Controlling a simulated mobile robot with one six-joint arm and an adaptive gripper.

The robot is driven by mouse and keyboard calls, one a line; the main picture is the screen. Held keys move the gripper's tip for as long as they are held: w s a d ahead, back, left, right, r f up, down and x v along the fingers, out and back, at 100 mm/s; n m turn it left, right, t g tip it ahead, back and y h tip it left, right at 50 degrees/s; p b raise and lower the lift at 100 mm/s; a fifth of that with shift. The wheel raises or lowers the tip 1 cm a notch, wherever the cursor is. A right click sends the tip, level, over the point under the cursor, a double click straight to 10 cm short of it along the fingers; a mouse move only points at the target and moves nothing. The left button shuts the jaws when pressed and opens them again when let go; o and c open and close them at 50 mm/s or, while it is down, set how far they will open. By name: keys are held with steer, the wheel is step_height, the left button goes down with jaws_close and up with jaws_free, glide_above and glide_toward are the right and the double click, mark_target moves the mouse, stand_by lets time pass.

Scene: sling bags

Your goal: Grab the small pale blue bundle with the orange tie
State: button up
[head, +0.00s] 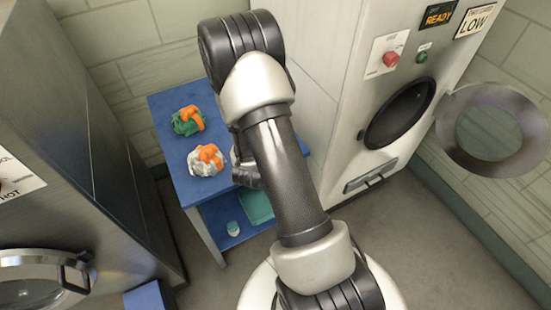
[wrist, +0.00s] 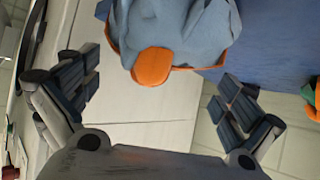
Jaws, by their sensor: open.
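A pale blue bundle (wrist: 180,32) with an orange tie (wrist: 153,67) fills the top middle of the wrist view, above a wall-coloured background and beside the blue table top. My gripper (wrist: 160,85) is open, its two fingers spread left and right of the bundle's near end. I see no grip on it. In the head view my gripper (head: 246,172) is at the right side of the blue table, partly hidden by my arm. A whitish bundle with an orange tie (head: 206,160) lies just left of it; I cannot tell if it is the same bundle.
A green bundle with an orange tie (head: 187,121) lies farther back on the blue table (head: 172,101). A lower shelf holds a small jar (head: 233,229) and a green tray (head: 256,206). A machine with an open round door (head: 492,122) stands right; another machine stands left.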

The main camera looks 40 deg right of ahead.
steer(key=b+x, duration=0.1)
steer(key=x, duration=0.3)
steer(key=shift+c, duration=0.6)
steer(key=c, duration=1.2)
